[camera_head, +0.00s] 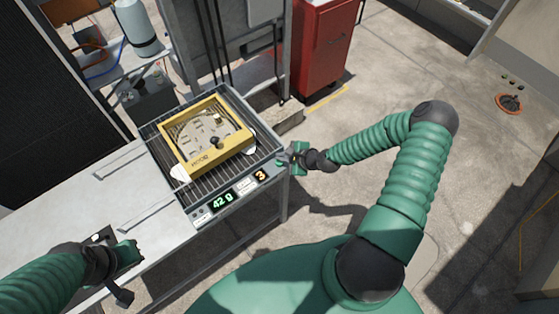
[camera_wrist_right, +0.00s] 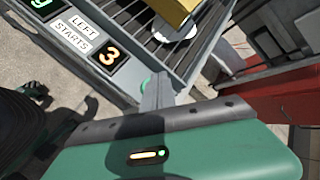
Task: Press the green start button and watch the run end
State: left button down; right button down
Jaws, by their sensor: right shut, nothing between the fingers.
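The machine is a slatted metal rack (camera_head: 180,192) on the bench with a yellow frame (camera_head: 207,160) holding a round pale disc (camera_head: 208,135). In the right wrist view the orange display (camera_wrist_right: 108,55) sits beside a label "STARTS LEFT". The green button (camera_wrist_right: 146,85) shows as a sliver behind my right fingers; contact is unclear. My right gripper (camera_head: 288,158) is shut and empty at the rack's right front corner. My left gripper (camera_head: 128,270) is low over the bench's left end.
The metal bench (camera_head: 105,190) has bare room left of the rack, with two thin handles. A red cabinet (camera_head: 322,45) stands behind on the right. A grey gas cylinder (camera_head: 136,25) stands at the back left. Open concrete floor lies to the right.

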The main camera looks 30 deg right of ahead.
jog(key=shift+f, duration=0.1)
jog(key=shift+f, duration=0.2)
